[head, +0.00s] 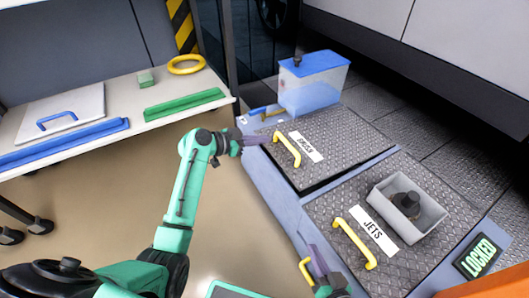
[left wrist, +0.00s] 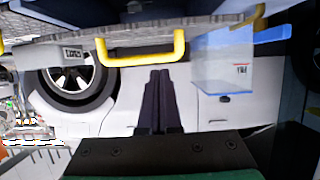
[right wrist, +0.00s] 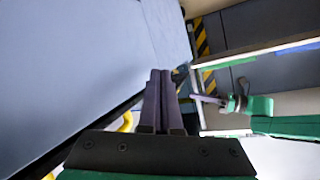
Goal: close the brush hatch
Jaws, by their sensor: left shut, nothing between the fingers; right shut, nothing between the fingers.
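The brush hatch (head: 340,135) is a dark diamond-plate lid with a white label and a yellow handle (head: 287,149), in the blue deck. It lies nearly flat, with a dark edge along its near right side; I cannot tell whether it is fully seated. My left gripper (head: 262,139) is shut and empty, its tips just left of that handle in the head view. The left wrist view shows a yellow handle (left wrist: 140,58) beyond the shut fingers (left wrist: 160,75). My right gripper (head: 314,252) is shut and empty, low beside the JETS hatch (head: 330,205).
A grey bin (head: 420,227) holding a dark object stands on the JETS hatch, near its yellow handle (head: 355,243). A blue-lidded clear tank (head: 312,88) stands behind the brush hatch. A LOCKED sign (head: 480,256) is at right. A bench (head: 140,120) stands at left.

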